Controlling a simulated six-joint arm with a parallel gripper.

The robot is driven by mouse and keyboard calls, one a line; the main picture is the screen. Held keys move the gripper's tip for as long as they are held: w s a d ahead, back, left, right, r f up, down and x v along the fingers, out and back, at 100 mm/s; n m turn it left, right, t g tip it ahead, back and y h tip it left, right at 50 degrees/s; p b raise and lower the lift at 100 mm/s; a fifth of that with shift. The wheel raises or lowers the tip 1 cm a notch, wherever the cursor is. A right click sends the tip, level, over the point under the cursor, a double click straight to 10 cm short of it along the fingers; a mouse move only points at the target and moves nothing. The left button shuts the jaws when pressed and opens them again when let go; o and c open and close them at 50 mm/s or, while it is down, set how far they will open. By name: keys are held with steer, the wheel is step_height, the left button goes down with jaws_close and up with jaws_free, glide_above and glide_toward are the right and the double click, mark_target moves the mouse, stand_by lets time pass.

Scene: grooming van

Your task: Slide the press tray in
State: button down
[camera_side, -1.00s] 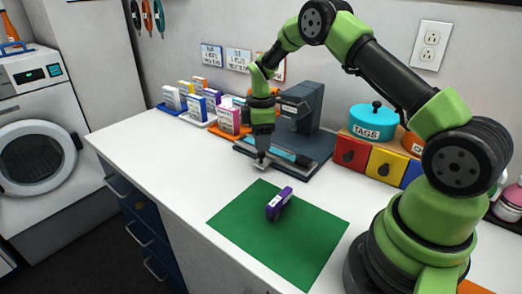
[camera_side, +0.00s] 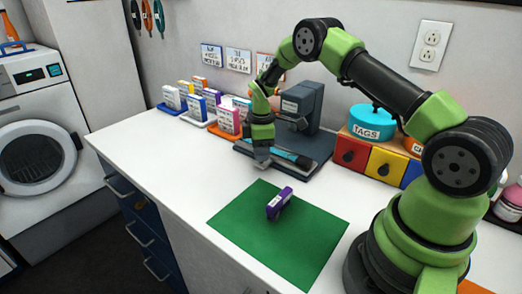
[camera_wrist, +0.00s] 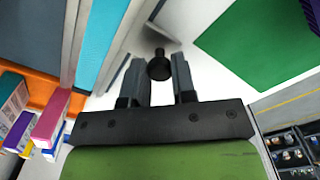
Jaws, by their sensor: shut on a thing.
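The press (camera_side: 304,103) is a dark grey machine on a dark base at the back of the counter. Its tray (camera_side: 290,157) shows a teal strip with a light grey edge at the front of the base. In the wrist view the teal strip (camera_wrist: 102,40) and pale edge lie left of my fingers. My gripper (camera_side: 262,161) points down at the tray's front edge. In the wrist view my gripper (camera_wrist: 157,78) is shut on a small black knob (camera_wrist: 159,66). The knob is hidden in the side view, and its join to the tray is not clear.
A green mat (camera_side: 257,237) with a purple block (camera_side: 279,203) lies in front. Several small boxes (camera_side: 228,121) stand left of the press. Coloured drawers (camera_side: 384,163) and a teal pot (camera_side: 372,121) stand right. The left counter is clear.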

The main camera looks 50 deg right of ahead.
mark_target(275, 149)
steer(key=d, duration=0.6)
steer(key=shift+d, duration=0.4)
steer(key=c, duration=0.9)
jaws_free()
steer(key=shift+r, duration=0.15)
step_height(275, 149, up, 10)
steer(key=shift+f, duration=0.15)
steer(key=shift+c, duration=0.2)
